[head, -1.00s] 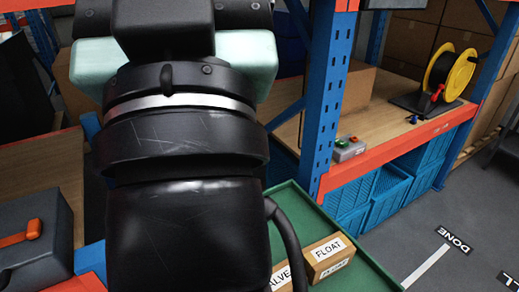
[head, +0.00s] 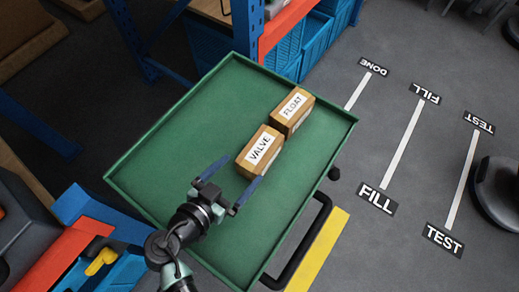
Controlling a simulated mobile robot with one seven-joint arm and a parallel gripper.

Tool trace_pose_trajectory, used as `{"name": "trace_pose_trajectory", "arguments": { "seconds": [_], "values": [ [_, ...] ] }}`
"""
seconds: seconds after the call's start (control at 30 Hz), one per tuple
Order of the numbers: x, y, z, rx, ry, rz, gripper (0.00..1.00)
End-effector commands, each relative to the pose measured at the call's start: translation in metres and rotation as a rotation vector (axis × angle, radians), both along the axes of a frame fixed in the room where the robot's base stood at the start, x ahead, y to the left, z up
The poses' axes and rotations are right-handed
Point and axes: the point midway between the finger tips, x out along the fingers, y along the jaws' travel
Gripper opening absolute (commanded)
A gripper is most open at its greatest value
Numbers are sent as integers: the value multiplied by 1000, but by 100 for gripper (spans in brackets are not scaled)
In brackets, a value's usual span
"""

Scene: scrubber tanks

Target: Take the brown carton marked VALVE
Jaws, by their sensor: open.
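The brown carton marked VALVE (head: 259,152) lies on the green tray top of a cart (head: 160,185). A second brown carton marked FLOAT (head: 292,111) lies beside it, to its upper right, close to or touching it. My gripper (head: 232,174) is open and empty, with its two dark fingers spread. The fingertips are at the lower-left side of the VALVE carton, one near its left end and one near its lower right end. I cannot tell how high the fingers are above the tray.
The cart has a raised rim and a black handle (head: 303,243) at the lower right. A blue and orange rack (head: 282,22) stands behind it. Blue and orange gear is at the lower left. Grey floor with white lines marked DONE, FILL and TEST lies right.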

Motion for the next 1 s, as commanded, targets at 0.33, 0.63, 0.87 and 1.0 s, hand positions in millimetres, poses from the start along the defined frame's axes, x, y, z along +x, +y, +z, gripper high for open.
{"name": "trace_pose_trajectory", "arguments": {
  "seconds": [0.33, 0.63, 0.87, 1.0],
  "values": [
    [39, -25, -17, 2, -1, 1, 100],
    [59, -38, -27, 1, 0, 0, 100],
    [77, -50, -38, 2, -1, 0, 100],
    [80, -51, -40, 3, -2, 2, 100]
  ]
}}
